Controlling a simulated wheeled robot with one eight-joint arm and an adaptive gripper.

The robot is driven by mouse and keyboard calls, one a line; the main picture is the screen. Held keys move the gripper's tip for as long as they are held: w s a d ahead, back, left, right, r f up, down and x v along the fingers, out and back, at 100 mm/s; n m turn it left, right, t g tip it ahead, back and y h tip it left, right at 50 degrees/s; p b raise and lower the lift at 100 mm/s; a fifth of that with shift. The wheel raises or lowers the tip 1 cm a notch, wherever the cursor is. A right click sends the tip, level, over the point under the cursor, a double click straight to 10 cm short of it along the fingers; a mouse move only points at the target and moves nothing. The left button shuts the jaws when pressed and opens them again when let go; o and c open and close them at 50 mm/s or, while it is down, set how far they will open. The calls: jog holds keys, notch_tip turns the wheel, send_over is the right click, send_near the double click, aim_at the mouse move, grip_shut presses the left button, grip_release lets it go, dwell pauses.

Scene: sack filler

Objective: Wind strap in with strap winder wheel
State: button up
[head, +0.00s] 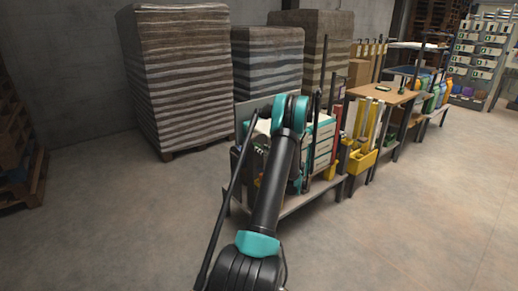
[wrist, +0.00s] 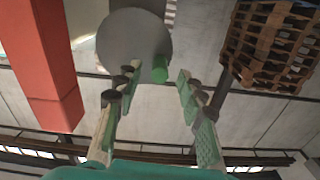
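The strap winder wheel (wrist: 128,42) is a plain grey disc at the top of the wrist view. A short green cylindrical knob (wrist: 160,70) stands out at its lower right edge. My gripper (wrist: 157,80) is open, its pale green fingers spread to the left and right of the knob in the picture. Gaps show on both sides, and I see no finger touching the knob. How far the fingertips reach along it is unclear. In the head view my arm hides the gripper, and I cannot make out the wheel.
A red post (wrist: 40,65) stands close on the left of the wrist view; wooden pallets (wrist: 272,42) show at the upper right. In the head view, a low bench (head: 300,203) holds equipment beside a yellow bin (head: 360,163). Tall sack stacks (head: 180,80) stand behind; the floor is clear.

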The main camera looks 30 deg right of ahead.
aim_at(259, 147)
jog(key=shift+w+a, duration=0.15)
jog(key=shift+w, duration=1.5)
grip_shut()
